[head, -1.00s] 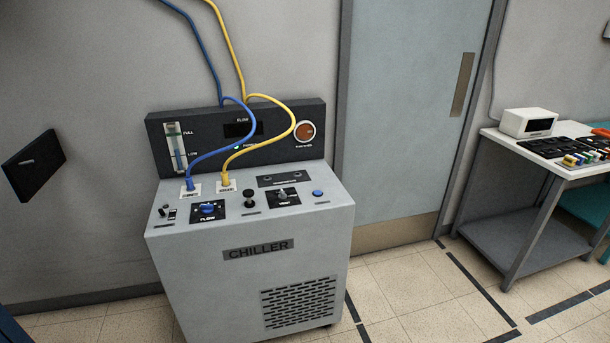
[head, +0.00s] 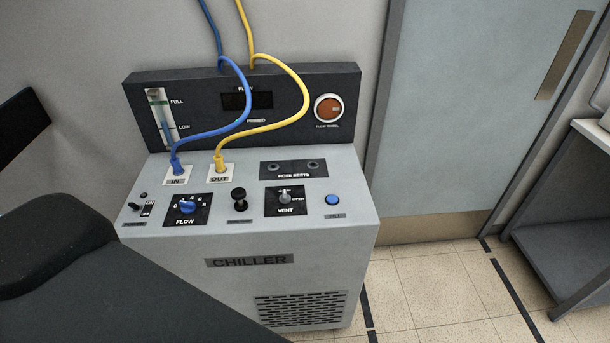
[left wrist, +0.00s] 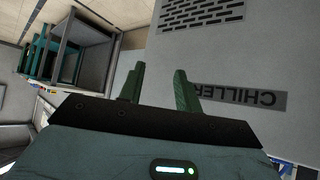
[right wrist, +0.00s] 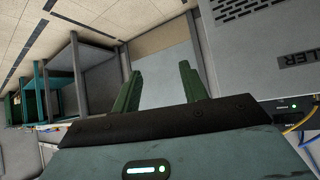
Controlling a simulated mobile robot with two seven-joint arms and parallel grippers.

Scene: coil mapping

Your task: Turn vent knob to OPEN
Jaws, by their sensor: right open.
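The vent knob (head: 285,197) is a small grey knob on a black plate marked VENT, on top of the grey chiller (head: 225,285). An OPEN label is at the plate's right side. The knob's exact pointing is too small to tell. Neither gripper shows in the head view. In the left wrist view my left gripper (left wrist: 158,85) is open and empty, with the chiller's front and its CHILLER label beyond the fingers. In the right wrist view my right gripper (right wrist: 161,88) is open and empty, with the door and the chiller's side edge beyond. Neither touches the knob.
A blue flow knob (head: 187,207), a black knob (head: 239,198) and a blue fill button (head: 333,200) flank the vent plate. A blue hose (head: 215,138) and a yellow hose (head: 290,118) rise behind. A grey bench (head: 575,240) stands right; floor before the door is clear.

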